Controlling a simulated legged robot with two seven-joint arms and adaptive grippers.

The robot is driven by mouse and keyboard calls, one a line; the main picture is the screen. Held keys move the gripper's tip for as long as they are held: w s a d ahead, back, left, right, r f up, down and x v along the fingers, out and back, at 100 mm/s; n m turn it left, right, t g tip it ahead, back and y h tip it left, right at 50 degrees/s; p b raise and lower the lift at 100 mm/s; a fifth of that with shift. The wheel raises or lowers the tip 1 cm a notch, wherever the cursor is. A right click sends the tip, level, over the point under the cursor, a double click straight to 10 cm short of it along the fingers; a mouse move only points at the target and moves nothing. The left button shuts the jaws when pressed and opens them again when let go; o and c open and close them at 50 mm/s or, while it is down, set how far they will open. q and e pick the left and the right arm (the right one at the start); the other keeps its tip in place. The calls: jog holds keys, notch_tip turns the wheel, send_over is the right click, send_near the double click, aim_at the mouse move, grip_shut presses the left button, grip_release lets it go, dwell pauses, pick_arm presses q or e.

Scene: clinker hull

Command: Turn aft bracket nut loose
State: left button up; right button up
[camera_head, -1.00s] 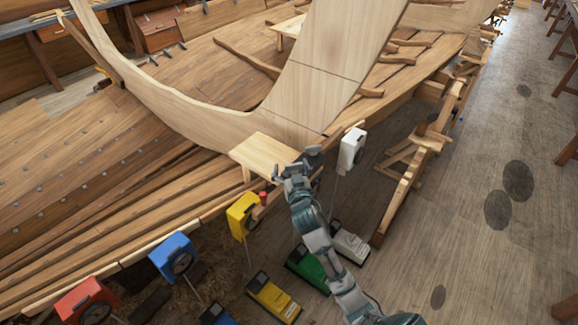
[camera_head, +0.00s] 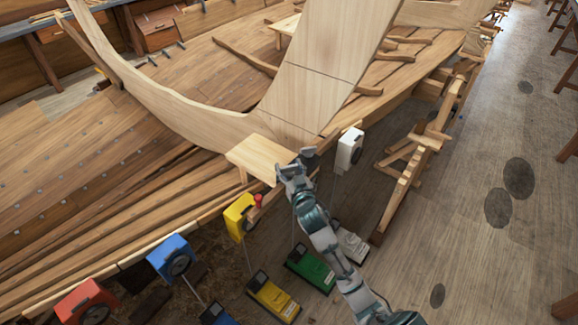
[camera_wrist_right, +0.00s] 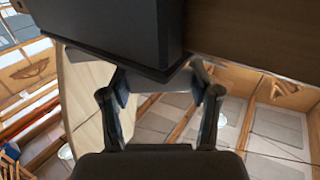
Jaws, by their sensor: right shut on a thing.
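My right gripper (camera_head: 298,168) is at the outer edge of the hull, beside the front end of a pale wooden board (camera_head: 262,158). In the right wrist view its two fingers (camera_wrist_right: 160,85) are shut on a small grey piece (camera_wrist_right: 150,79) beneath a dark grey block (camera_wrist_right: 115,28). The piece seems to be the aft bracket nut, but its shape and thread are mostly hidden. In the head view the gripper covers it. My left gripper is not in view.
A white box (camera_head: 349,149) is close to the right of my gripper. A yellow box (camera_head: 240,215) with a red knob, a blue box (camera_head: 171,257) and a red box (camera_head: 85,301) line the hull edge. A curved timber (camera_head: 300,85) rises behind.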

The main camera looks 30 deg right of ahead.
jog(key=shift+d+r+n+y+p, duration=0.1)
jog(key=shift+r+n+y+p, duration=0.2)
jog(key=shift+n+y+p, duration=0.65)
jog(key=n+y+p, duration=0.1)
jog(key=y, duration=0.2)
jog(key=shift+n, duration=0.25)
jog(key=n+y, duration=0.1)
jog(key=y, duration=0.2)
jog(key=shift+d+f+n, duration=0.1)
jog(key=shift+f+n, duration=0.05)
jog(key=shift+n, duration=0.15)
jog(key=shift+n+g+y, duration=0.4)
jog(key=shift+n+y, duration=0.4)
jog(key=shift+y, duration=0.35)
jog(key=shift+w+n+g+y, duration=0.1)
jog(key=shift+n+g+y, duration=0.2)
jog(key=shift+n+y, duration=0.35)
jog(key=shift+n+g+y, duration=0.35)
jog(key=shift+g+y, duration=0.05)
jog(key=shift+y, duration=0.35)
jog(key=o, duration=1.2)
jog(key=shift+c, duration=0.2)
jog(key=shift+f, duration=0.1)
